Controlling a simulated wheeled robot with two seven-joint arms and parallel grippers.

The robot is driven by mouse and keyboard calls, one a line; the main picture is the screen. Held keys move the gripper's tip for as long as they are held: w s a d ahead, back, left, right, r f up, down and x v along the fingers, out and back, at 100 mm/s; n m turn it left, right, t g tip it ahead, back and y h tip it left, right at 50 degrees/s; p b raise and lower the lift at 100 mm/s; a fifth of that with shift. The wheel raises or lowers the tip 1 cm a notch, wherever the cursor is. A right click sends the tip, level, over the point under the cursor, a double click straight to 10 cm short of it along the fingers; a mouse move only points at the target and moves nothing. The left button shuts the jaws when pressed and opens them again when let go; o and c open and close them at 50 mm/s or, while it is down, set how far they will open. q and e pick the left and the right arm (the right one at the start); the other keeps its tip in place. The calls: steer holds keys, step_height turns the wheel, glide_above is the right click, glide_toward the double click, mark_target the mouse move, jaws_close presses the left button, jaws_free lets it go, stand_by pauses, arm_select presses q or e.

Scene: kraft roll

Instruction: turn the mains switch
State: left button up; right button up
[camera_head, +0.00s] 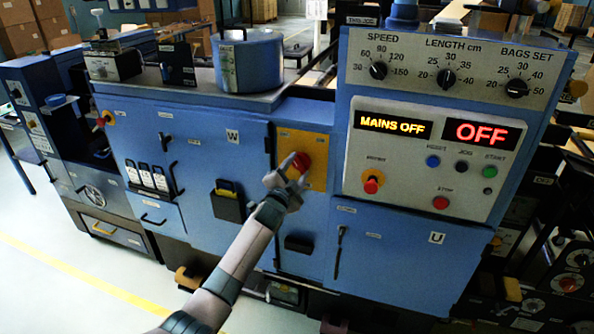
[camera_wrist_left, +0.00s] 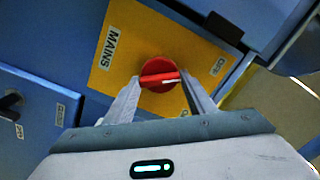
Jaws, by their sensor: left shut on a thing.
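The mains switch (camera_wrist_left: 158,72) is a red rotary knob on a yellow plate (camera_wrist_left: 140,35) marked MAINS. Its raised bar lies roughly level in the left wrist view, pointing toward the side of the plate lettered OFF. In the head view the red knob (camera_head: 301,162) sits on the yellow plate at the middle of the blue machine. My left gripper (camera_head: 284,169) reaches it from below and is shut on the knob, one finger on either side, as the left wrist view also shows (camera_wrist_left: 160,84). The display (camera_head: 393,124) reads MAINS OFF. My right gripper is not in view.
Right of the switch, a grey control panel (camera_head: 405,180) carries buttons, a second red and yellow knob (camera_head: 372,182) and a red OFF display (camera_head: 481,134). Dials sit above.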

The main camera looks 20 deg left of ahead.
arm_select(q)
steer(key=shift+f+n, duration=0.1)
steer(key=shift+n, duration=0.9)
steer(key=o, duration=1)
steer(key=shift+o, duration=0.2)
steer(key=shift+s, duration=0.1)
steer(key=s+b, duration=0.3)
steer(key=s, duration=1.4)
steer(key=shift+s+a+b, duration=0.15)
steer(key=shift+a+b, duration=0.15)
steer(key=shift+a, duration=0.05)
